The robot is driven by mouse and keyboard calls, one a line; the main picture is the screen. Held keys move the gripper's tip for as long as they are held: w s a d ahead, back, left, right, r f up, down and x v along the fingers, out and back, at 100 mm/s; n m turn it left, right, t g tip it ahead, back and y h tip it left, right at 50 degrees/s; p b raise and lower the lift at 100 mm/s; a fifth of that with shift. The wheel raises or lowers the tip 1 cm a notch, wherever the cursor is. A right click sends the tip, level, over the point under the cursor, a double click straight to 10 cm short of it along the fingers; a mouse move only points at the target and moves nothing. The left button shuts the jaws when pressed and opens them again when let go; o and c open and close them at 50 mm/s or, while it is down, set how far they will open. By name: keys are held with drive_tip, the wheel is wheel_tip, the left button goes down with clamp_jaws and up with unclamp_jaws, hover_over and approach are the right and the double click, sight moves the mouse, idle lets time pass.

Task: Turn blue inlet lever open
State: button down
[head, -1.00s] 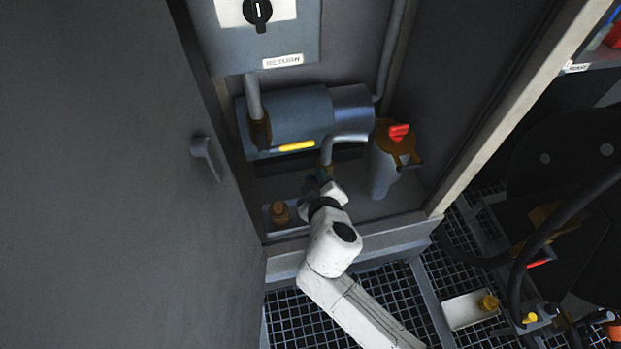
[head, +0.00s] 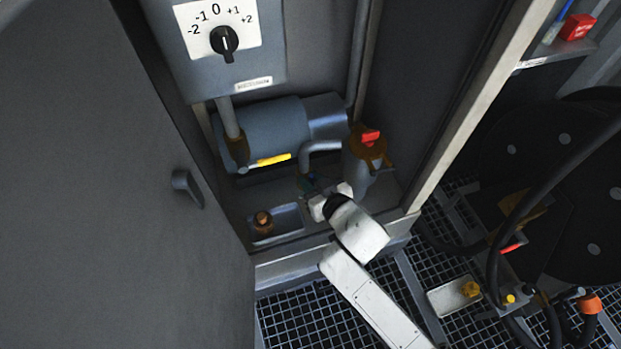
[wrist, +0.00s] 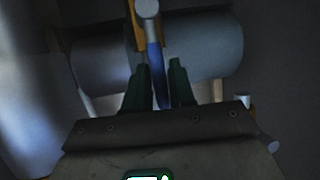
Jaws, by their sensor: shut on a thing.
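The blue inlet lever (wrist: 154,72) shows in the wrist view as a blue bar below a round light-coloured knob or pivot end (wrist: 147,8), in front of a grey cylinder. My gripper (wrist: 160,70) has its two dark green fingers on either side of the blue bar and is shut on it. In the head view my gripper (head: 309,186) is low inside the cabinet, in front of the bent grey pipe (head: 318,147) and left of the upright filter body. There the lever is mostly hidden by my wrist and shadow.
A yellow-handled lever (head: 272,159) lies under the blue-grey cylinder (head: 275,128). A red handle (head: 371,137) tops the filter body to the right. A copper-coloured cap (head: 263,220) stands on the left. The cabinet door (head: 120,200) and right post (head: 480,115) bound the opening.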

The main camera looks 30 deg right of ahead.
drive_tip(key=shift+d+r, duration=0.1)
drive_tip(key=shift+r, duration=0.1)
drive_tip(key=c, duration=1)
unclamp_jaws()
drive_tip(key=shift+f, duration=0.15)
drive_tip(key=shift+c, duration=0.2)
drive_tip(key=p+v, duration=0.2)
drive_tip(key=v, duration=0.9)
drive_tip(key=shift+d, duration=0.1)
